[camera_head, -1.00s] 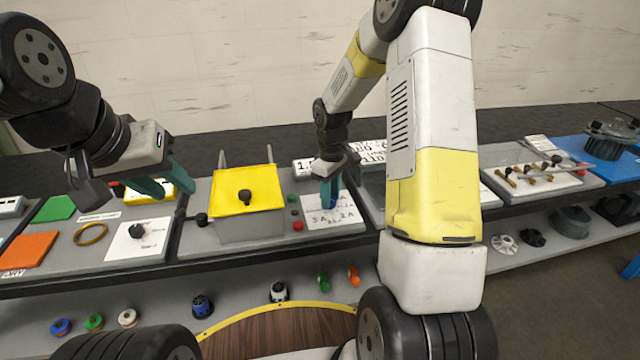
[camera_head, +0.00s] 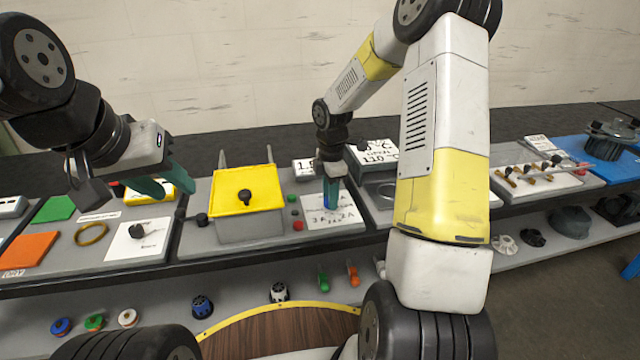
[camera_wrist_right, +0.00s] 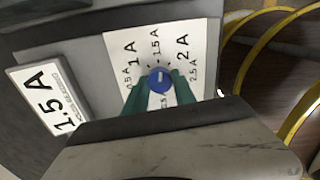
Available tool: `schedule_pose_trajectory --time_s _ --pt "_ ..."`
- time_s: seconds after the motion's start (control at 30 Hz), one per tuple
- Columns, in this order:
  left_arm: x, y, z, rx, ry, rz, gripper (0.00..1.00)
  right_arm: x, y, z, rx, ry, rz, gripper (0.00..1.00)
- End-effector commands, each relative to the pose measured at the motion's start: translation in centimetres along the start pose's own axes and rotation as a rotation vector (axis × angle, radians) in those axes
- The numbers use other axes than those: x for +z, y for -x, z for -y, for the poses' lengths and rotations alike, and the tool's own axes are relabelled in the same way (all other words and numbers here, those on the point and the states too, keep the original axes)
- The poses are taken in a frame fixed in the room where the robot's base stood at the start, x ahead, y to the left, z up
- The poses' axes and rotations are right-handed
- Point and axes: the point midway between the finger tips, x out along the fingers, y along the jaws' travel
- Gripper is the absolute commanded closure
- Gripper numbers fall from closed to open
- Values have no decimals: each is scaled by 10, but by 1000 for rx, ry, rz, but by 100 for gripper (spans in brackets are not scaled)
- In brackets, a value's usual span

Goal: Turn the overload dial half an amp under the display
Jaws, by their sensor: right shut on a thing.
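The overload dial is a small round blue knob (camera_wrist_right: 159,80) with a white mark, on a white card (camera_wrist_right: 190,52) printed with amp values. Where its mark points is too small to tell. The display (camera_wrist_right: 48,97) beside the card reads 1.5 A; it also shows in the head view (camera_head: 304,169). My right gripper (camera_wrist_right: 158,88) is shut on the knob, one teal finger on each side. In the head view my right gripper (camera_head: 331,197) stands over the card and hides most of the knob. My left gripper (camera_head: 168,187) is open and empty above the left panels.
A yellow-topped box (camera_head: 246,190) with a black knob stands left of the card. A display reading 110 °C (camera_head: 378,156) stands behind right. Several small parts lie on the lower shelf.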

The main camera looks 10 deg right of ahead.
Motion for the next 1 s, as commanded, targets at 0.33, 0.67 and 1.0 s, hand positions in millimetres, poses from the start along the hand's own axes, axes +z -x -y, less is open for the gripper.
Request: schedule_pose_trajectory --time_s 0.33,0.67,1.0 --pt "0 0 0 0 0 0 64 1 1 -2 5 328 1 100" --pt "0 0 0 0 0 0 64 0 1 -2 4 631 1 100" --pt "0 0 0 0 0 0 64 0 1 -2 4 853 2 100"
